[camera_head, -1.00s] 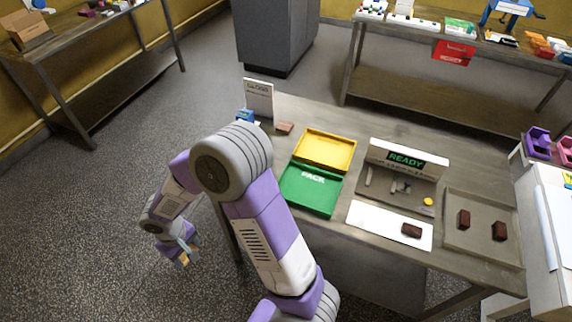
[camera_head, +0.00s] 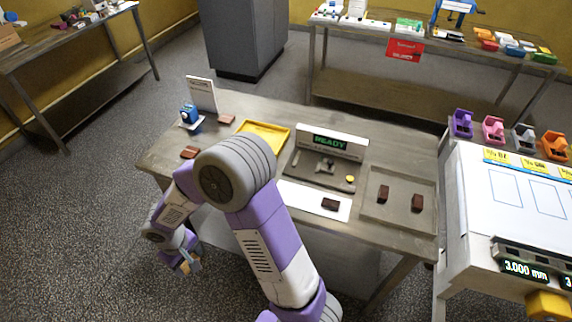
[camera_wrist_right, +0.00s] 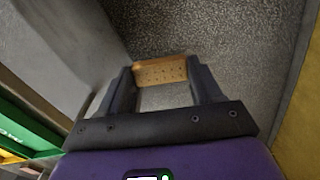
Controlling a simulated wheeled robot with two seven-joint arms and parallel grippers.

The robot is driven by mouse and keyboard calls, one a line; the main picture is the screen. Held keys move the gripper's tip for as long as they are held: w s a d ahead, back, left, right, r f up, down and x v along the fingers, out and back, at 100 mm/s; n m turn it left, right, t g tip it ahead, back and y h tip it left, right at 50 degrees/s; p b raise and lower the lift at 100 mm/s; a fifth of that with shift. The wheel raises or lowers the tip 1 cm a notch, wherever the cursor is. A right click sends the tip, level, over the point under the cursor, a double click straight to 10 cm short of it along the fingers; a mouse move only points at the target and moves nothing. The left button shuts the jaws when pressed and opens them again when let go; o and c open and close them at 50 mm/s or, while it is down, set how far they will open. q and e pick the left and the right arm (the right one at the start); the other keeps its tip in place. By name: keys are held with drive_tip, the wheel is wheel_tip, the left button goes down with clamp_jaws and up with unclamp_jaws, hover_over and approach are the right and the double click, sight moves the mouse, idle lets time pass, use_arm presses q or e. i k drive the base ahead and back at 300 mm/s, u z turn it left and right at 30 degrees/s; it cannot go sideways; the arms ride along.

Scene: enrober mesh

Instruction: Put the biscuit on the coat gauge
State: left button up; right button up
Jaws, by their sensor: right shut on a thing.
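My right gripper (camera_wrist_right: 160,82) is shut on a tan, dotted biscuit (camera_wrist_right: 153,71), held between its fingertips in the right wrist view, with speckled floor beyond it. In the head view, an arm that appears to be my right one bends down to a small gripper (camera_head: 187,263) left of the table's front; its grip is too small to make out there. A small blue device on a white plate (camera_head: 190,115) stands at the table's back left and looks like a gauge, but I cannot read a label. My left gripper is not in view.
The table (camera_head: 160,150) bears a yellow tray (camera_head: 264,135), a READY panel (camera_head: 331,143), a white mat with a dark block (camera_head: 330,204) and a grey tray (camera_head: 400,222) with two more. Brown pieces (camera_head: 189,153) lie near the blue device. A white machine (camera_head: 515,190) stands right.

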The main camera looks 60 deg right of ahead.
sight(309, 163)
drive_tip(key=z, duration=1.55)
drive_tip(key=i, duration=1)
